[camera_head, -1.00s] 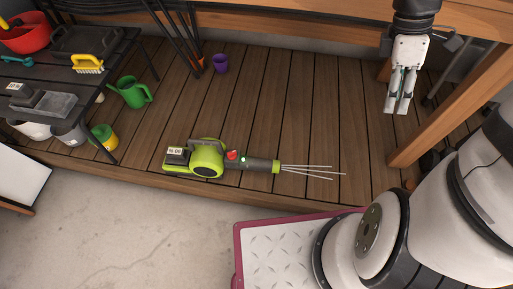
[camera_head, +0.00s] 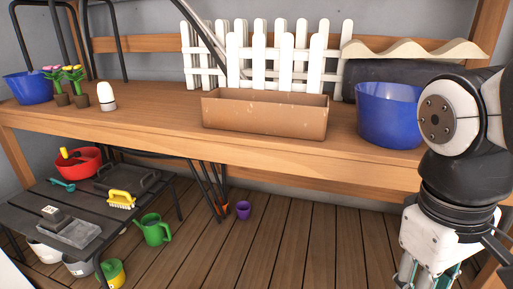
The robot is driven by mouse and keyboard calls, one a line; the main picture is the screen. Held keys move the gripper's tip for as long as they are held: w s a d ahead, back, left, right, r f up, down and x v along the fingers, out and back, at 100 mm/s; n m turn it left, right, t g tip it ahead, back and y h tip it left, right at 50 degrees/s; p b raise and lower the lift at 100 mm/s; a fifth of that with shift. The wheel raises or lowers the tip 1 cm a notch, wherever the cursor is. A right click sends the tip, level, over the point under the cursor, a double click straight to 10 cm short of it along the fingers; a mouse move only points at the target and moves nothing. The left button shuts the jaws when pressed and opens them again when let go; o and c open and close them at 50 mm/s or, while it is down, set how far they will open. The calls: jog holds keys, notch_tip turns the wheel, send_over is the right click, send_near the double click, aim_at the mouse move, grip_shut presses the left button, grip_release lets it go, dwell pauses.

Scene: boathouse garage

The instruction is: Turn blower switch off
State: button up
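The blower is not in the view now, so its switch cannot be seen. My gripper (camera_head: 424,274) hangs pointing down at the lower right, in front of the wooden shelf. Its fingertips are cut off by the bottom edge, so I cannot tell whether it is open or shut. Nothing shows in the visible part of it.
A wooden shelf (camera_head: 160,125) holds a brown planter box (camera_head: 265,115), blue tubs and white picket fencing. Below, a dark table (camera_head: 110,215) carries a red bowl and a yellow brush. A green watering can (camera_head: 154,229) and purple pot (camera_head: 243,209) stand on the plank floor.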

jog(key=w+a+f+n+h, duration=0.1)
jog(key=w+a+f+n, duration=0.15)
jog(key=w, duration=0.55)
jog(key=w+a+f+n+h, duration=0.1)
jog(key=w+f+n, duration=0.2)
jog(key=w, duration=0.5)
jog(key=w+a+f+n+t, duration=0.1)
jog(key=w+a+f+n, duration=0.45)
jog(key=w+f, duration=0.4)
jog(key=a+f+n+y, duration=0.1)
jog(key=a+f+n, duration=0.1)
jog(key=a+f, duration=0.55)
jog(key=a+f+n+y, duration=0.2)
jog(key=a+f+n, duration=0.15)
jog(key=f, duration=0.75)
jog(key=a+f+n+y, duration=0.1)
jog(key=a+f+n, duration=0.1)
jog(key=a+f, duration=0.6)
jog(key=shift+g, duration=0.3)
jog(key=f+b, duration=0.1)
jog(key=f, duration=0.4)
jog(key=d+f+b, duration=0.1)
jog(key=f, duration=0.3)
jog(key=d+f+b, duration=0.1)
jog(key=f+b, duration=0.1)
jog(key=f, duration=0.3)
jog(key=shift+w+f, duration=0.3)
jog(key=shift+w, duration=0.05)
grip_shut()
